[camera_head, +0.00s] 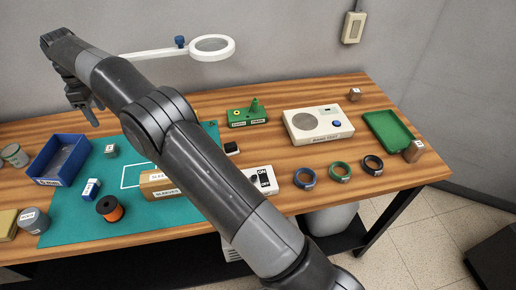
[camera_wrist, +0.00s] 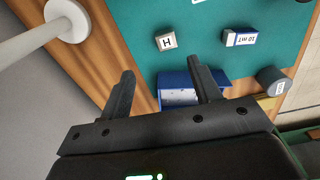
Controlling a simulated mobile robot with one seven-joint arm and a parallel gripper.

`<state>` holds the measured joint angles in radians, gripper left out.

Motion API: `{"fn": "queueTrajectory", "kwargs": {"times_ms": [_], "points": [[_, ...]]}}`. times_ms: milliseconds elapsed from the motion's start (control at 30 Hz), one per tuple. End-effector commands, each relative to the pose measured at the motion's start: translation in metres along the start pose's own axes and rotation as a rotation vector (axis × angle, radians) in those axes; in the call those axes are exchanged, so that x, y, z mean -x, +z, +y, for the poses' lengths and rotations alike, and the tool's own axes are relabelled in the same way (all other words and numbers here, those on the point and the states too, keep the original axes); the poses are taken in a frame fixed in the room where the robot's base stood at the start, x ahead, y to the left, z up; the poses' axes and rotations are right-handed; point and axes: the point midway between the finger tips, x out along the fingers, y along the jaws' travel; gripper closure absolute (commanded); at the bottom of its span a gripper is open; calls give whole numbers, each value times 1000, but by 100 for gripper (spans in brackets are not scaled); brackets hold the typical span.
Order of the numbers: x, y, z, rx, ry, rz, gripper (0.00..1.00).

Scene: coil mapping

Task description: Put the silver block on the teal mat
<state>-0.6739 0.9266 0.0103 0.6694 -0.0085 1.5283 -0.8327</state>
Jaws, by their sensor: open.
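A small silver-grey block (camera_head: 110,150) lies on the teal mat (camera_head: 70,222), near its far left part. In the wrist view a grey block marked H (camera_wrist: 166,42) sits on the teal mat (camera_wrist: 205,25), ahead of the fingertips; it looks like the same block. My gripper (camera_head: 88,113) is above the far left of the table, beyond the mat and blue bin. In the wrist view my gripper (camera_wrist: 161,72) is open, with nothing between its fingers. Another small greyish block (camera_head: 354,93) stands at the back right of the table. My arm hides part of the mat.
A blue bin (camera_head: 45,158) stands left of the block. A blue-white box (camera_head: 91,189), orange spool (camera_head: 109,209) and sleeves box (camera_head: 157,186) are on the mat. A white ring lamp (camera_head: 170,51) reaches over the back. A green tray (camera_head: 389,131) is far right.

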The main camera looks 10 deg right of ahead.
Motion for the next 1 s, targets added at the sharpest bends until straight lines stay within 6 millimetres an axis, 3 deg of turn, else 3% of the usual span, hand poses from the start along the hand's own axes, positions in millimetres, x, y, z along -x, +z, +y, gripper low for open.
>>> {"fn": "queueTrajectory", "kwargs": {"times_ms": [33,233,467,700,1000], "points": [[18,16,4,-36,11,9,42],[76,87,8,-212,54,46,42],[130,174,-8,-420,104,90,42],[167,263,-48,-636,156,139,42],[181,362,-124,-903,221,204,42]]}}
